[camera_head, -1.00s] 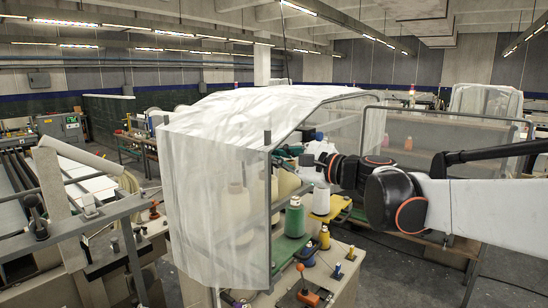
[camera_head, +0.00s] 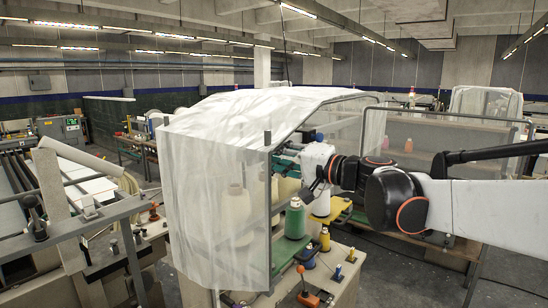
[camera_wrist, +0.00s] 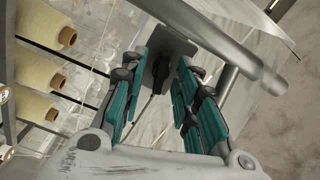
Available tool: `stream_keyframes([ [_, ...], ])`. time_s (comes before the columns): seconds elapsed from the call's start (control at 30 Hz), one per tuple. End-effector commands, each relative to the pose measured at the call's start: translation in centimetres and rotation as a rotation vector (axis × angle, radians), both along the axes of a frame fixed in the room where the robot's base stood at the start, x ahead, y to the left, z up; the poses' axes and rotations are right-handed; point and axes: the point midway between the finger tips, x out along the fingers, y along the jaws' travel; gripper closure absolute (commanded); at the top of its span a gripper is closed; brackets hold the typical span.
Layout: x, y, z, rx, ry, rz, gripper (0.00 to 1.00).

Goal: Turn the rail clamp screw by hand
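A dark, square-cornered part (camera_wrist: 172,40) with a dark stem (camera_wrist: 160,73) shows ahead of my gripper in the wrist view. It looks like the rail clamp and its screw, beside a grey tubular rail (camera_wrist: 225,45). My gripper (camera_wrist: 167,58) has teal-padded fingers standing apart, one on each side of the stem. I cannot tell whether either finger touches it. In the head view my gripper (camera_head: 287,147) reaches in at the open side of the draped frame, and the clamp cannot be made out there.
Several cream yarn cones (camera_wrist: 45,75) stand at the left in the wrist view. A translucent sheet (camera_head: 215,140) covers the frame, with a grey upright post (camera_head: 268,215) at its edge. A green cone (camera_head: 295,219) stands below my arm.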

Motion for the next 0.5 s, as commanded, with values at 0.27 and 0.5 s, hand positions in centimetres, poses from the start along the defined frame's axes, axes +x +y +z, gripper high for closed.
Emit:
stream_keyframes([
  [0.27, -0.3, -0.5, 0.0, 0.001, 0.001, -0.001, 0.71],
  [0.5, -1.6, -2.2, 0.1, 0.002, 0.001, -0.002, 0.71],
])
